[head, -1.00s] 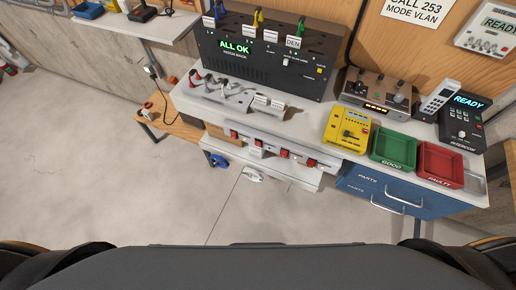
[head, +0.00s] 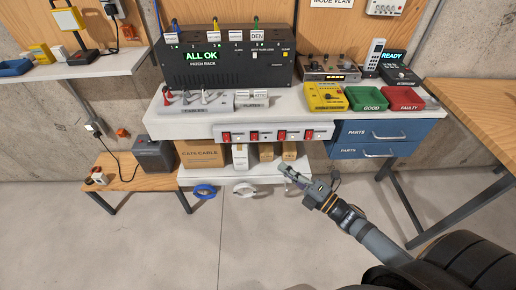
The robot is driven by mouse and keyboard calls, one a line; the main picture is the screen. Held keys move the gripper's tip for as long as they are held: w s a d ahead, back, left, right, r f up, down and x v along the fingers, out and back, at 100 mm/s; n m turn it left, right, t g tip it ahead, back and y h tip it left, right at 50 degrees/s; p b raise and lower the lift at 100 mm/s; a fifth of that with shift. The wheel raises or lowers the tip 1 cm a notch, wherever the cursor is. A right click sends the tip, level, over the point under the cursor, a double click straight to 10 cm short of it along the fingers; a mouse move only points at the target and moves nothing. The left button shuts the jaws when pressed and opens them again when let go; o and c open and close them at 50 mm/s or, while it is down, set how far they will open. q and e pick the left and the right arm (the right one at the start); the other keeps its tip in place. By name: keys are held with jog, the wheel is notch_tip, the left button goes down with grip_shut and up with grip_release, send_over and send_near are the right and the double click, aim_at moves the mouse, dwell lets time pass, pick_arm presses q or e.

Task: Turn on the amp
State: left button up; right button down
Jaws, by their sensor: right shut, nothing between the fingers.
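A grey-brown unit with knobs and a small lit orange display (head: 328,67), possibly the amp, stands at the back of the white bench, right of the patch rack. A dark grey box (head: 154,156) stands on a low wooden bench at the left; I cannot tell whether it is the amp instead. My right gripper (head: 285,170) is shut and empty. It appears in front of the lower shelf, below the red-switched strip and apart from both boxes. My left gripper is not in view.
The patch rack (head: 222,58) reads "ALL OK". A strip with several red switches (head: 275,134) runs along the bench front. A wooden table (head: 480,85) stands far right. The floor ahead is clear.

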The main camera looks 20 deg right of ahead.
jog(key=b, duration=0.2)
send_near(252, 134)
jog(key=a, duration=0.3)
jog(key=w, duration=0.5)
jog(key=shift+d+r, duration=0.2)
jog(key=shift+r, duration=0.1)
